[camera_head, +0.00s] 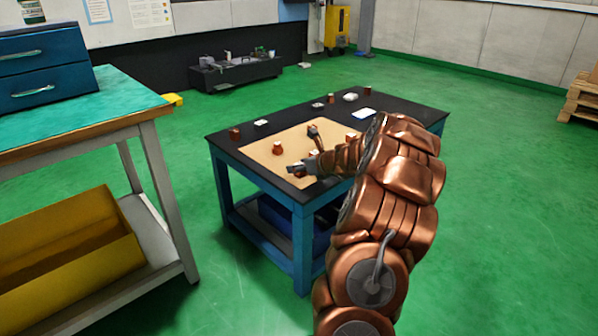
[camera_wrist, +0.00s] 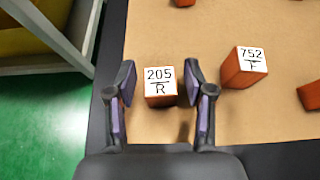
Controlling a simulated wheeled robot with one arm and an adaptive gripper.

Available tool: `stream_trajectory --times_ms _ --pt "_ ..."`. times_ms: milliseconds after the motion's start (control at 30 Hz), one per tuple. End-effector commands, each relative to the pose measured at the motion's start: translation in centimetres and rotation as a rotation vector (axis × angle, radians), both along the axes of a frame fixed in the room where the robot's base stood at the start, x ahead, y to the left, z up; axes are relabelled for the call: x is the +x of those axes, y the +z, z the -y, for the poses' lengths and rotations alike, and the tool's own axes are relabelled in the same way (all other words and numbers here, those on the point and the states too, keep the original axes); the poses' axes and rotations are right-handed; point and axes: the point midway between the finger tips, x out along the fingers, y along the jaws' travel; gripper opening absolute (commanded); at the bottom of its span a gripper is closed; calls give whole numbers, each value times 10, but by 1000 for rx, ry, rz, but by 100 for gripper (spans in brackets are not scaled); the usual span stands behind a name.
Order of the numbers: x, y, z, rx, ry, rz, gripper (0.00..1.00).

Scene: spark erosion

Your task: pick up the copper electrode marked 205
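The copper electrode marked 205 (camera_wrist: 160,87) stands on the tan mat (camera_wrist: 190,28) near the table's edge in the wrist view. Its white top label reads 205 over an underlined R. My gripper (camera_wrist: 158,97) is open, with one finger on each side of this electrode and a visible gap on both sides. I cannot tell how far above the mat the fingertips are. In the head view my gripper (camera_head: 301,167) is over the near corner of the mat, and the arm hides part of the table.
A copper electrode marked 752 (camera_wrist: 243,67) stands just right of my gripper, and another electrode (camera_wrist: 311,95) lies farther right. More small blocks stand on the black-topped table (camera_head: 222,143). A workbench (camera_head: 75,108) with blue drawers stands at left. Green floor is open around.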

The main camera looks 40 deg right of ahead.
Motion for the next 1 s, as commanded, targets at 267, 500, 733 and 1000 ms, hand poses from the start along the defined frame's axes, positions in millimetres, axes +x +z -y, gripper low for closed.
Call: stream_trajectory --times_ms 267,500,733,1000 --pt "0 0 0 0 0 0 20" --pt "0 0 0 -1 0 0 0" --pt "0 0 0 0 0 0 0" --pt "0 6 0 -1 0 1 0"
